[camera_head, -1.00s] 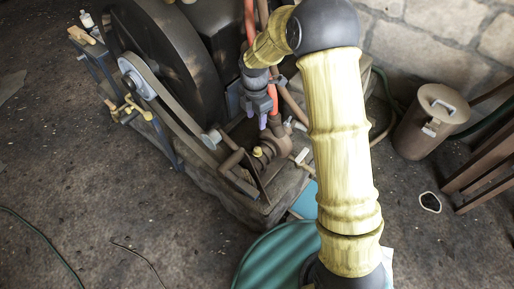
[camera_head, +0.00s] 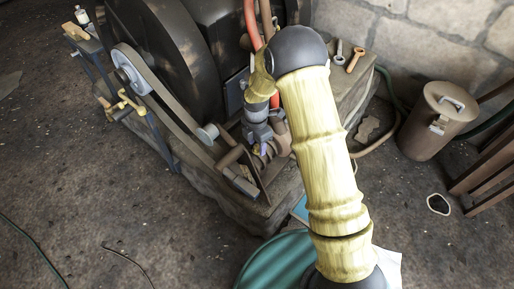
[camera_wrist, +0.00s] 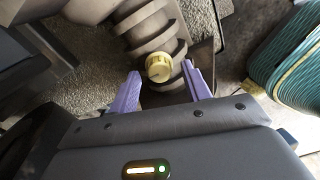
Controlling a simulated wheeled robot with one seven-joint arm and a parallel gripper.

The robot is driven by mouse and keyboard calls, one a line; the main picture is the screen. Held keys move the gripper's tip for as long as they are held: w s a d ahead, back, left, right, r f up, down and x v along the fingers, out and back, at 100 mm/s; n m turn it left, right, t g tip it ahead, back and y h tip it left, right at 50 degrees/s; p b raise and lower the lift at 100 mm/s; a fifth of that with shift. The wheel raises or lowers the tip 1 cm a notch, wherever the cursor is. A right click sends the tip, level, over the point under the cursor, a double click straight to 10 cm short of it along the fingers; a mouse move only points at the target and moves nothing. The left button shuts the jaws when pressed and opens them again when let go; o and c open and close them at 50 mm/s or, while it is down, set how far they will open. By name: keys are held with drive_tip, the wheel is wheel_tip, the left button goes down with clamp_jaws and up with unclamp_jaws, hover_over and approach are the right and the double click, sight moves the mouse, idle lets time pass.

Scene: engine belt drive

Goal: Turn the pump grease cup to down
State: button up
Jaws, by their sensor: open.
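The pump grease cup (camera_wrist: 159,67) is a small round yellow cap with a mark on its face, on the brown pump body (camera_wrist: 150,27) in the wrist view. My gripper (camera_wrist: 160,86) is open, with one purple finger to the left of the cup and one to the right. The cup lies between and slightly beyond the fingertips, with gaps showing on both sides. In the head view my gripper (camera_head: 262,149) points down at the pump (camera_head: 280,140), and it hides the cup there.
The belt (camera_head: 170,100) and large flywheel (camera_head: 150,50) stand left of my gripper. A lidded brown can (camera_head: 432,125) stands at the right. Open floor lies at the left.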

drive_tip(key=shift+f, duration=0.4)
drive_tip(key=c, duration=1)
